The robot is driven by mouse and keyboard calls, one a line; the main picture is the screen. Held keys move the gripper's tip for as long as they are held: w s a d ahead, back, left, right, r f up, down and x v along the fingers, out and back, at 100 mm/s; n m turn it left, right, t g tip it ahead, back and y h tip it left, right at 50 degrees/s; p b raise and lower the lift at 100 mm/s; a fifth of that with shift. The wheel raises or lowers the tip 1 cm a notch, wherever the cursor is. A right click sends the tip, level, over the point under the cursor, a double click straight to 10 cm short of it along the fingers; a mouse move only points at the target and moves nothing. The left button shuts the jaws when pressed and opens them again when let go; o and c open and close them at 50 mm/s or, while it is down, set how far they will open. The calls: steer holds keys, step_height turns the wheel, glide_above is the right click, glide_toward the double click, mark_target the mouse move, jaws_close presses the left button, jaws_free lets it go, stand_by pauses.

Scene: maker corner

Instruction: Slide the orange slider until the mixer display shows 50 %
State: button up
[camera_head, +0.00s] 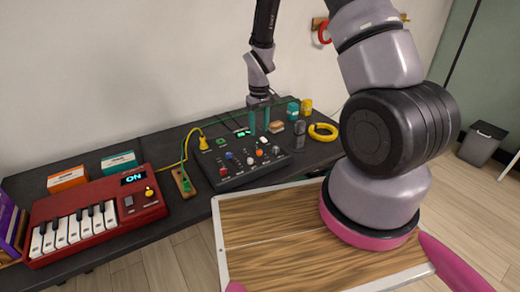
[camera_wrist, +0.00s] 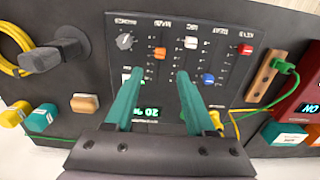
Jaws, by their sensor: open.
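The black mixer (camera_head: 236,180) lies on the dark bench, and its panel (camera_wrist: 222,101) fills the middle of the wrist view. The orange slider (camera_wrist: 160,52) sits in its slot near the upper middle there; it also shows in the head view (camera_head: 259,153). The orange slider appears between and just beyond the fingertips in the picture; contact is not visible. In the head view my gripper (camera_head: 259,119) is over the mixer's back part.
White (camera_wrist: 191,42), blue (camera_wrist: 208,78) and red (camera_wrist: 246,50) slider caps stand near the orange one, with a knob (camera_wrist: 124,41) beside it. A red keyboard (camera_head: 95,220) is left of the mixer. A yellow ring (camera_head: 323,132) lies to its right.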

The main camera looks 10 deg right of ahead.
mark_target(259, 151)
step_height(259, 151, down, 10)
steer(key=shift+r, duration=0.1)
stand_by(0.4)
jaws_close()
stand_by(1.2)
